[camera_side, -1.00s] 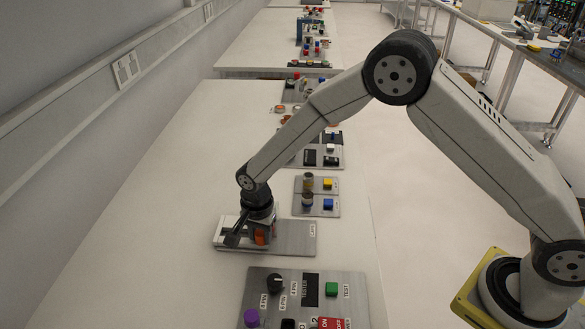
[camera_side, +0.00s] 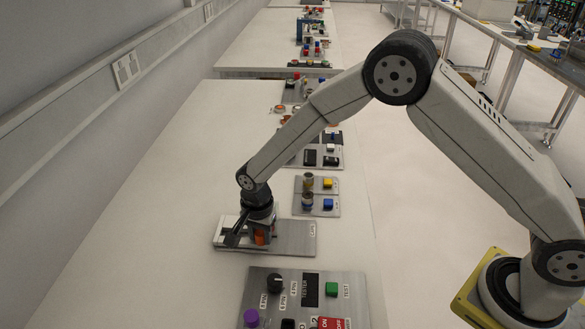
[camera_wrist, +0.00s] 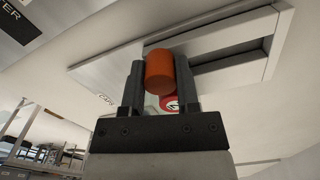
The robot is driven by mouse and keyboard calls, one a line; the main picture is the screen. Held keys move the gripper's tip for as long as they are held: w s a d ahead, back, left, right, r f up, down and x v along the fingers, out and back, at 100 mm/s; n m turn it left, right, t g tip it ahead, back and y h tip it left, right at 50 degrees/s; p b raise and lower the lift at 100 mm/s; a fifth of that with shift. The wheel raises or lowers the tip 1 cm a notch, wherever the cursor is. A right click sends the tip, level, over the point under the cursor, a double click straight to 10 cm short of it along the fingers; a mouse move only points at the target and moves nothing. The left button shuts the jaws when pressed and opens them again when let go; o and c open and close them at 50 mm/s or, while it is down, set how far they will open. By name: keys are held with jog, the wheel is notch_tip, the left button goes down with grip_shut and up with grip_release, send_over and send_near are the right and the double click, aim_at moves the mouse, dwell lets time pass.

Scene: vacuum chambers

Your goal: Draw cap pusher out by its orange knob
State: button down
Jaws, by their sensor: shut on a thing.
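The orange knob (camera_wrist: 160,72) of the cap pusher stands between the two dark fingers of my gripper (camera_wrist: 159,80) in the wrist view, and the fingers are shut on it. In the side view my gripper (camera_side: 259,235) is low over the grey plate (camera_side: 295,238), and a little orange of the knob (camera_side: 260,237) shows between its parts. A channel with raised rails (camera_wrist: 232,55) runs away from the knob on the plate. A red and white round part (camera_wrist: 169,102) shows just behind the knob in the wrist view. The rest of the pusher is hidden.
A panel with a black dial (camera_side: 275,283), a green button (camera_side: 332,289) and a purple knob (camera_side: 251,318) lies nearer the camera. A plate with yellow and blue buttons (camera_side: 328,204) lies behind. The white table (camera_side: 150,220) is clear to the left.

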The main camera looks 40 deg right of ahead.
jog(key=shift+s+d, duration=2.8)
jog(key=shift+d, duration=0.1)
jog(key=shift+c, duration=1.7)
grip_release()
jog(key=shift+a+r, duration=0.1)
jog(key=shift+r, duration=0.05)
jog(key=shift+r, duration=0.3)
notch_tip(320, 180, up, 7)
